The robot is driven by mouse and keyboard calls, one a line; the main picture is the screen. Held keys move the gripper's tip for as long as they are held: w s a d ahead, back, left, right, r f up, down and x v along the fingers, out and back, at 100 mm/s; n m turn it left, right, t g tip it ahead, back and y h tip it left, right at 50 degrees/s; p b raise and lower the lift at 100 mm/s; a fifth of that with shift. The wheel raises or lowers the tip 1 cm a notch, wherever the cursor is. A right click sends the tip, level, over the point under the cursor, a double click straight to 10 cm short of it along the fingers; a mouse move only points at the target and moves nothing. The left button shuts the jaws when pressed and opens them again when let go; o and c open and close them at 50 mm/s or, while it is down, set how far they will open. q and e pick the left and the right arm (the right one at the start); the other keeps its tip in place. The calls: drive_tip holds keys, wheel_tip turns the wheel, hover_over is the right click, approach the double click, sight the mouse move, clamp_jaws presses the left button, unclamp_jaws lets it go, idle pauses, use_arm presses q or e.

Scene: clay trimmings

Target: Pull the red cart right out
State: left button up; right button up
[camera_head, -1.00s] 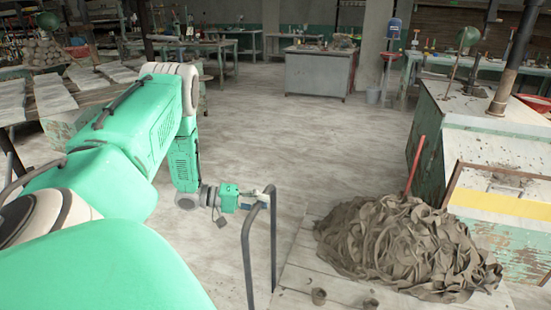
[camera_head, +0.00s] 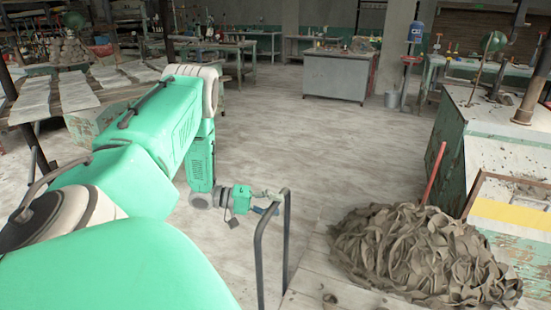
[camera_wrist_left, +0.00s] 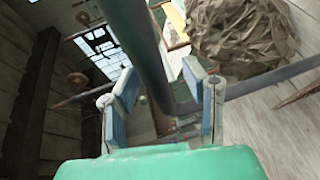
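A low cart with a pale plank deck (camera_head: 312,268) stands at the lower right in the head view. It bears a heap of brown clay trimmings (camera_head: 425,255). No red shows on its deck. Its dark grey tubular handle (camera_head: 260,262) rises at the near left side, and its tube also shows in the left wrist view (camera_wrist_left: 150,55). My left gripper (camera_head: 272,204) is at the top of the handle. In the left wrist view its blue-padded fingers (camera_wrist_left: 163,88) are spread, with the tube passing between them and gaps visible. My right gripper is out of view.
A thin red rod (camera_head: 434,172) stands behind the heap. A worn green-and-white bench (camera_head: 505,125) is close at the right. A grey cabinet (camera_head: 336,78) stands far back, and tables with pale slabs are at left. The middle floor (camera_head: 320,150) is clear.

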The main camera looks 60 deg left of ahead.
use_arm(q)
drive_tip(key=v, duration=1.1)
drive_tip(key=shift+s+a, duration=0.2)
drive_tip(key=shift+a, duration=0.15)
drive_tip(key=shift+d, duration=0.15)
